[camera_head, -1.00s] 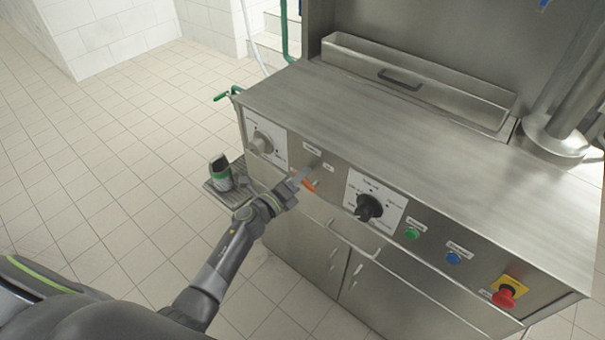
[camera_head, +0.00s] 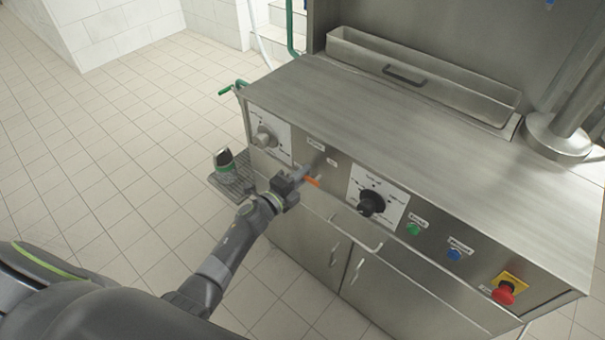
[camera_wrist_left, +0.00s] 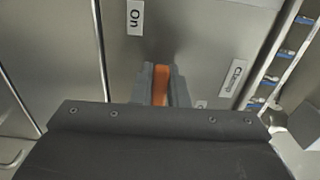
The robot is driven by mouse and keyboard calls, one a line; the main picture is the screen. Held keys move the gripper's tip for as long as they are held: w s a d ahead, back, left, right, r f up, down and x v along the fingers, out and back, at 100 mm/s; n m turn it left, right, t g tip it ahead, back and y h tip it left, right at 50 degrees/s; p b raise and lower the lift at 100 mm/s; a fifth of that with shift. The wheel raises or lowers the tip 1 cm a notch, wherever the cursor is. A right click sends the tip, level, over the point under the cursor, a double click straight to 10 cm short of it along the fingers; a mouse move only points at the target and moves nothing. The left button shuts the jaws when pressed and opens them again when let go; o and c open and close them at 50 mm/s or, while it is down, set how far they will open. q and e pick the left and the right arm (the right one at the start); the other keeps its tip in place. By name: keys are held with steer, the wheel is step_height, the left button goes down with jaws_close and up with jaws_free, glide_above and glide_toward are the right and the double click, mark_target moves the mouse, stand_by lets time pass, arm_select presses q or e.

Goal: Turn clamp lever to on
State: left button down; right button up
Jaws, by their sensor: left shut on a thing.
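The orange clamp lever (camera_head: 313,182) is on the steel front panel, between the left dial and the middle dial. My left gripper (camera_head: 303,174) is at the lever, its arm reaching in from the lower left. In the left wrist view, the gripper fingers (camera_wrist_left: 161,83) are shut on the orange lever (camera_wrist_left: 161,87), one on each side. An "On" label (camera_wrist_left: 135,17) is above and left of the fingers, apart from them. A "Clamp" label (camera_wrist_left: 233,78) is to the right. Another label (camera_wrist_left: 201,104) is mostly hidden by the gripper body. The right gripper is not in view.
The panel carries a left dial (camera_head: 264,138), a black middle dial (camera_head: 371,203), a green button (camera_head: 413,229), a blue button (camera_head: 454,255) and a red stop knob (camera_head: 504,292). A handle bar (camera_head: 357,233) sticks out below. Tiled floor (camera_head: 110,150) lies open at left.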

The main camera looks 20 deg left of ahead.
arm_select(q)
steer(key=shift+f, duration=0.1)
steer(key=c, duration=1.4)
jaws_free()
steer(key=shift+c, duration=0.2)
steer(key=shift+s, duration=0.1)
steer(key=b+v, duration=0.1)
steer(key=v, duration=1.6)
steer(key=shift+s+a, duration=0.1)
